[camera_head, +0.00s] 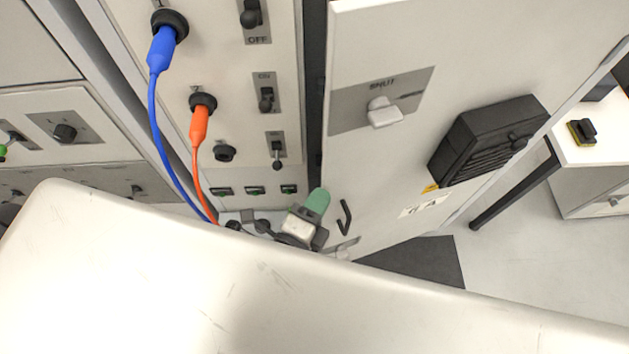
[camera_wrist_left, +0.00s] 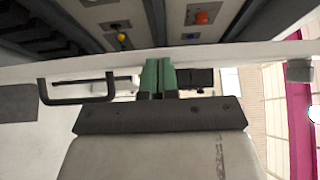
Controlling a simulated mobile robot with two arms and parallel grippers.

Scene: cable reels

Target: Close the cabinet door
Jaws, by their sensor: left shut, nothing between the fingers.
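The white cabinet door (camera_head: 440,60) stands open on the right in the head view, at an angle to the cabinet (camera_head: 225,80). It carries a grey latch plate with a light knob (camera_head: 383,112), a black louvred box (camera_head: 487,140) and a black handle (camera_head: 345,217). My left gripper (camera_head: 318,202) has green fingertips and is just left of the handle, low by the door's edge. In the left wrist view its green fingers (camera_wrist_left: 158,76) are together and empty, close to a pale edge, right of a black handle (camera_wrist_left: 76,98). Contact cannot be told. My right gripper is out of view.
A blue plug (camera_head: 162,48) and an orange plug (camera_head: 199,125) with cables sit in the cabinet's front, beside several black switches. A white table (camera_head: 592,150) stands at the far right. Grey floor (camera_head: 510,230) shows between. A large white surface hides the foreground.

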